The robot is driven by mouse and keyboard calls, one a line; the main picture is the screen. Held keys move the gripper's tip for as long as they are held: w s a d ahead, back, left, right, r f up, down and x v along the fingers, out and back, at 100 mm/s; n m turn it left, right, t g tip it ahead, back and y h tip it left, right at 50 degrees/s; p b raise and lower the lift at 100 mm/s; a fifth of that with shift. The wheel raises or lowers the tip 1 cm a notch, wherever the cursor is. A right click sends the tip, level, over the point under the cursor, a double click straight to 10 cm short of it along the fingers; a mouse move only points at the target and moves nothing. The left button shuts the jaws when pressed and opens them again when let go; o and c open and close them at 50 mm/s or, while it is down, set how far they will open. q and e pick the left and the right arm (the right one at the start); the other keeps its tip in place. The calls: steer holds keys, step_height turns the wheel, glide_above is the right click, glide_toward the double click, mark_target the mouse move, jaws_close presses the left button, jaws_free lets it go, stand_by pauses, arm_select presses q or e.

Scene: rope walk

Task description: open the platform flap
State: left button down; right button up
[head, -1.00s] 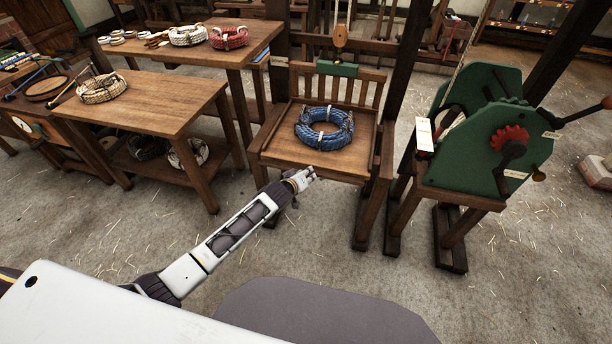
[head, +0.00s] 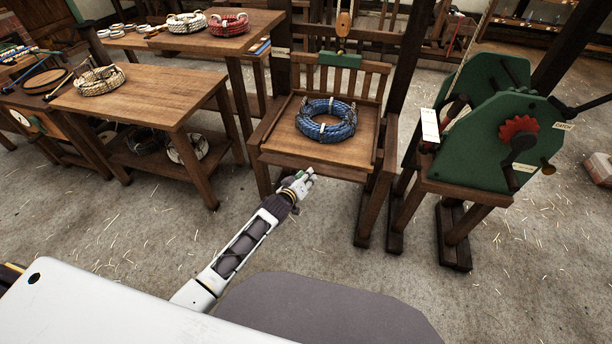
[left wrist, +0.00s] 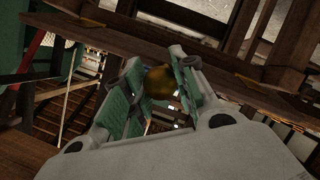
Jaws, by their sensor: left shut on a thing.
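The wooden platform (head: 365,140) stands in the middle of the head view with a slatted back. A blue rope coil (head: 340,129) with pale ties lies on it. The flap (head: 318,168) is the board along the platform's front edge and seems to lean outward; its exact angle is hard to tell. My left gripper (head: 308,174) is at this front board. In the left wrist view, my left gripper (left wrist: 160,88) has its green pads closed around a round brass knob (left wrist: 160,80). The knob is hidden in the head view. My right gripper is not in view.
A green winch (head: 478,150) with crank handles stands to the right of the platform. A low wooden table (head: 150,100) with a pale coil stands to the left. Dark posts flank the platform. The floor (head: 410,260) in front is bare apart from straw.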

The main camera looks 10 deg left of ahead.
arm_select(q)
steer(key=shift+s+a+f, duration=0.1)
steer(key=shift+s+f, duration=0.1)
steer(key=shift+f, duration=0.35)
steer(key=shift+s+f, duration=0.15)
steer(key=shift+f, duration=0.35)
steer(key=c, duration=1.1)
jaws_free()
steer(key=shift+a+r, duration=0.1)
steer(key=shift+w+r, duration=0.1)
